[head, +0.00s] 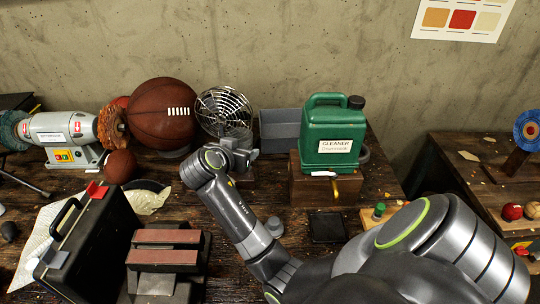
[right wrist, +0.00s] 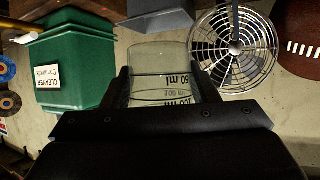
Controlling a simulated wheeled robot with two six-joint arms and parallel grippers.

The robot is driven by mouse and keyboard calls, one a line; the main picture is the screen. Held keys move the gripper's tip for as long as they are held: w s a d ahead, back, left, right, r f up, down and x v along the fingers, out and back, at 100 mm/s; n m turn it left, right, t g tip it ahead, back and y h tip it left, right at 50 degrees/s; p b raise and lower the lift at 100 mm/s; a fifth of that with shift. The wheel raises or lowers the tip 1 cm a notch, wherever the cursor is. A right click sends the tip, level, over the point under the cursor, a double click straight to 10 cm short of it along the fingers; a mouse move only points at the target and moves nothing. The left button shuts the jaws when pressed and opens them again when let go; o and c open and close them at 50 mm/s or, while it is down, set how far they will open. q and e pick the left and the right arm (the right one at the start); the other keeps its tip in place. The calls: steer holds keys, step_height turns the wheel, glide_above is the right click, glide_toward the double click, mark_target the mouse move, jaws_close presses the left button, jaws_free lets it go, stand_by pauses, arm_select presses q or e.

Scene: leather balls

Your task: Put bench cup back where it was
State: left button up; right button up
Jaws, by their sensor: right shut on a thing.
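The bench cup is a clear glass beaker (right wrist: 162,60) with dark millilitre markings, seen in the right wrist view. My right gripper (right wrist: 160,82) is shut on it, with one finger on each side. In the head view my right gripper (head: 241,152) is over the back of the bench, in front of the fan, and the beaker cannot be made out there. My left gripper is not in view.
A wire fan (head: 224,112), basketball (head: 162,112) and grey bin (head: 279,130) stand along the wall. A green cleaner jug (head: 331,128) sits on a wooden box (head: 310,187). A flat black square (head: 327,227) lies bare in front. A black case (head: 85,240) stands front left.

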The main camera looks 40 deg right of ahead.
steer(key=s+d+f+m+g+h+b, duration=0.1)
steer(key=s+d+f+m+g+b, duration=0.15)
steer(key=d+f+m+g, duration=0.4)
steer(key=m+g+b, duration=0.1)
steer(key=g+b, duration=0.1)
steer(key=b, duration=0.4)
glide_above(276, 204)
step_height(276, 204, down, 7)
steer(key=shift+t, duration=0.25)
step_height(276, 204, down, 4)
steer(key=shift+a+f+p, duration=0.1)
steer(key=shift+f+p, duration=0.1)
steer(key=shift+p, duration=0.55)
step_height(276, 204, down, 5)
steer(key=shift+f, duration=0.25)
steer(key=shift+f, duration=0.15)
steer(key=o, duration=1.1)
